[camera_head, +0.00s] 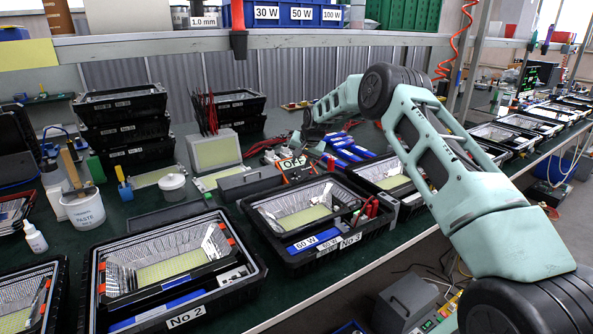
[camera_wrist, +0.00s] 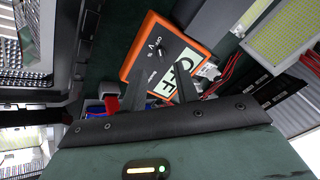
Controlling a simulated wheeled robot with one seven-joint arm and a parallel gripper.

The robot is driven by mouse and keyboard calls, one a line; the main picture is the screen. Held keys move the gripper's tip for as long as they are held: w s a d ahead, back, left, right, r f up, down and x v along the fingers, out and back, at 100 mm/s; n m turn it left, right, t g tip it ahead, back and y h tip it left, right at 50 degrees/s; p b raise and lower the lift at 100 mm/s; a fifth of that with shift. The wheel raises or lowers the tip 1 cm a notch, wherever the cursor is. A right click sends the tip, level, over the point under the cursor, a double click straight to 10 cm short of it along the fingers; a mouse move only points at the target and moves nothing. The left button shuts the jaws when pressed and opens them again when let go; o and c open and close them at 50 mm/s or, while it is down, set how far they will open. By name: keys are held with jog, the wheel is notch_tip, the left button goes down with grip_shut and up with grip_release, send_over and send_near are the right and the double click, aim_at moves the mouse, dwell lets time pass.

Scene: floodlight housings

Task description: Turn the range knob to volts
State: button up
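The meter is an orange-edged box with a dark face (camera_wrist: 150,50) in the wrist view, lying tilted in the picture. Its pale display (camera_wrist: 187,66) reads OFF. A small dark range knob (camera_wrist: 162,54) sits beside a V mark; its pointer direction is too small to tell. In the head view the meter (camera_head: 284,172) lies on the bench behind housing No 3, partly hidden, and its display also reads OFF.
Floodlight housings No 2 (camera_head: 90,294) and No 3 (camera_head: 278,254) stand along the bench front. A paste tub (camera_head: 84,211) is at left. A grey floodlight part with red leads (camera_head: 213,152) stands left of the meter. Blue-and-white boxes (camera_head: 345,150) lie to its right.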

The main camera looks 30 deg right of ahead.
aim_at(295, 173)
jog(key=x, duration=0.6)
jog(key=shift+w+a+f, duration=0.1)
jog(key=shift+w+f, duration=0.05)
jog(key=shift+f, duration=0.15)
grip_shut()
